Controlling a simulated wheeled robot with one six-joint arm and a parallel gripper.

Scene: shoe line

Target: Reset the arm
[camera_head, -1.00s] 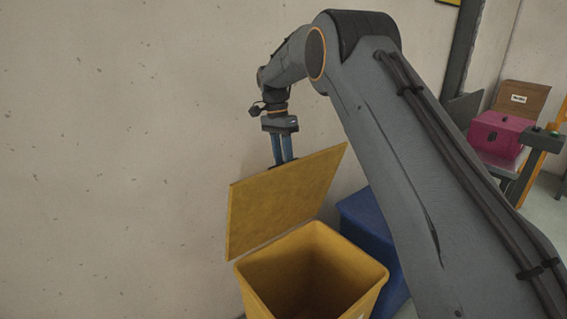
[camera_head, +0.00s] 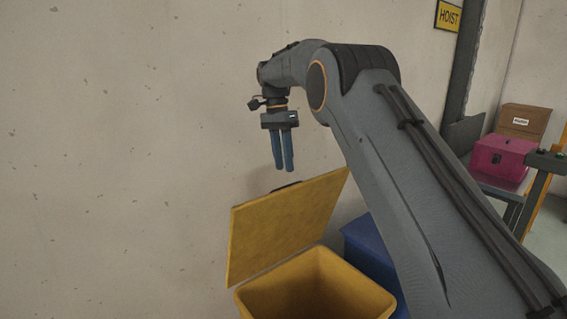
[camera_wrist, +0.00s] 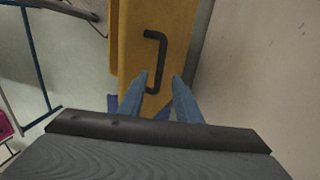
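My gripper (camera_head: 283,168) hangs fingers-down from the raised arm, above the upper edge of a yellow lid (camera_head: 285,230). Its two blue fingers point down, with nothing between them. The wrist view shows a gap between the fingertips (camera_wrist: 160,80). The lid stands open and tilted at the back of a yellow bin (camera_head: 318,285). Its dark handle (camera_wrist: 160,58) lies beyond the fingertips in the wrist view, apart from them. In the head view only a bit of the handle shows over the lid's top edge.
A pale wall (camera_head: 120,150) is behind and left of the bin. A blue bin (camera_head: 372,248) stands right of the yellow one, partly hidden by my arm. A pink box (camera_head: 500,158) and a cardboard box (camera_head: 523,121) are far right. A HOIST sign (camera_head: 449,16) hangs above.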

